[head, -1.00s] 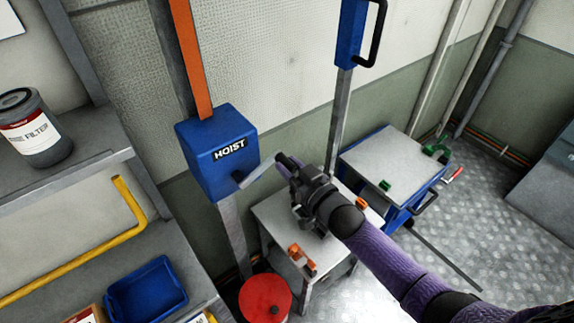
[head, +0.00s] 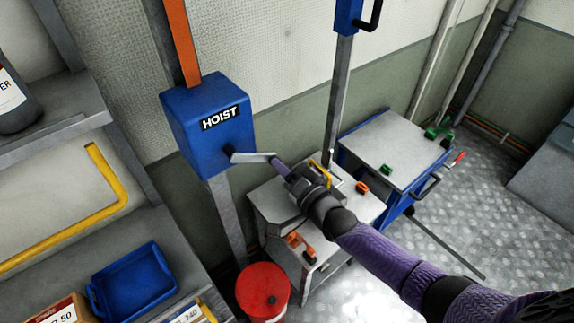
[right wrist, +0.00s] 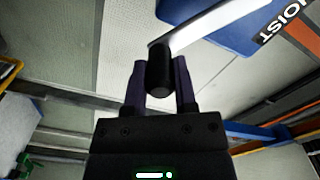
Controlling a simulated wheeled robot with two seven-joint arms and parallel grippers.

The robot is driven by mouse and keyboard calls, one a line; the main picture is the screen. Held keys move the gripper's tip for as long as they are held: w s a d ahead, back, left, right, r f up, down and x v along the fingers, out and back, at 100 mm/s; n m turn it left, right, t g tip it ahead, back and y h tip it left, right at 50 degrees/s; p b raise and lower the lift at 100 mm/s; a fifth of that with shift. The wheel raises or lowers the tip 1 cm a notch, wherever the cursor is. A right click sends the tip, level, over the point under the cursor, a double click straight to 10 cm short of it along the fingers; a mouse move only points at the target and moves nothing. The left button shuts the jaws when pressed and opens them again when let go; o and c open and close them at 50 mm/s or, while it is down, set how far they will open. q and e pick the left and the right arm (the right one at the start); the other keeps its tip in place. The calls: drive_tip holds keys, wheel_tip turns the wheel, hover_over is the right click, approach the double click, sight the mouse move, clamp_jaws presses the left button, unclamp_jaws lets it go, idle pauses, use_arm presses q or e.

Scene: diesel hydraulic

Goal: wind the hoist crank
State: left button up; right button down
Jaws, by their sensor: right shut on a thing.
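The blue hoist box (head: 207,122) with its HOIST label stands on a grey post in the head view. Its grey crank arm (head: 250,157) points right from the box. My right gripper (head: 284,172) is at the outer end of the crank. In the right wrist view, the crank's dark handle (right wrist: 160,74) sits between the two fingers of my right gripper (right wrist: 160,82), which are shut on it. The crank arm shows there too (right wrist: 205,27), running up to the right toward the blue box (right wrist: 228,22). In the head view the handle is hidden by the gripper. My left gripper is not in view.
A red drum (head: 263,290) stands below the hoist post. A grey cabinet (head: 270,200) with orange items is behind my right arm. A blue cart (head: 395,140) stands farther right. Shelving with a blue bin (head: 140,282) and a yellow pipe (head: 70,236) is at left.

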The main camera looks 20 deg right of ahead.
drive_tip(key=s+a+f+m+b, duration=0.3)
drive_tip(key=a+m, duration=0.5)
drive_tip(key=m, duration=0.4)
drive_tip(key=shift+s+f+b, duration=0.15)
drive_tip(key=shift+f+b, duration=0.7)
drive_tip(key=shift+f, duration=0.1)
drive_tip(key=shift+a, duration=0.15)
drive_tip(key=shift+c, duration=2.4)
unclamp_jaws()
drive_tip(key=shift+a+r, duration=0.1)
drive_tip(key=shift+o, duration=0.4)
drive_tip(key=shift+r, duration=0.1)
